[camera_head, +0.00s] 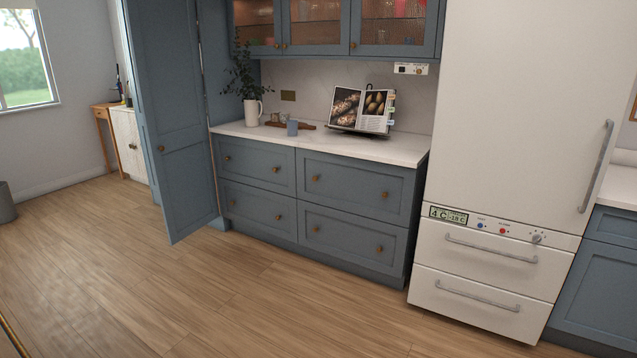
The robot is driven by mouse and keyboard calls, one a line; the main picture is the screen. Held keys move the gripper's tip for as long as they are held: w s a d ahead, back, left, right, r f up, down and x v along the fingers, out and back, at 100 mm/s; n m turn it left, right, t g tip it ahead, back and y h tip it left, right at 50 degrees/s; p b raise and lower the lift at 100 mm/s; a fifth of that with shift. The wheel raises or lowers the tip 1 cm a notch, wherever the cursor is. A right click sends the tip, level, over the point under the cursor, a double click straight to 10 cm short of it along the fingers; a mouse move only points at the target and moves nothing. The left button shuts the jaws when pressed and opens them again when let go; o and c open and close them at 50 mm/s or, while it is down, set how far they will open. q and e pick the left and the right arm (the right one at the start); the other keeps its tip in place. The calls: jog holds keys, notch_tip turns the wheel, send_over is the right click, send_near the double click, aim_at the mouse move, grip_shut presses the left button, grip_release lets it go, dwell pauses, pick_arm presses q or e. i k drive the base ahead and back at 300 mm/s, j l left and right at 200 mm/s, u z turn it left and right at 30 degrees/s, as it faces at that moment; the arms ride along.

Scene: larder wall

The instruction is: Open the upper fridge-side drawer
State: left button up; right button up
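The upper fridge-side drawer (352,184) is the upper right front of the blue base cabinet, beside the white fridge (520,120). It looks shut, with its front flush with the cabinet. It has two round brass knobs, a left knob (316,178) and a right knob (386,194). Below it is the lower right drawer (350,238), also shut. Neither of my grippers is in view.
A tall blue door (172,110) stands open at left. The worktop (405,152) holds a vase (252,112), a cup (292,128) and an open book (360,110). The wooden floor (250,300) before the drawers is clear. The fridge's lower drawers are shut.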

aim_at(384, 192)
jog(key=i, duration=3.3)
jog(key=i+z, duration=0.15)
jog(key=i, duration=0.45)
jog(key=i+j+z, duration=0.2)
jog(key=i, duration=0.45)
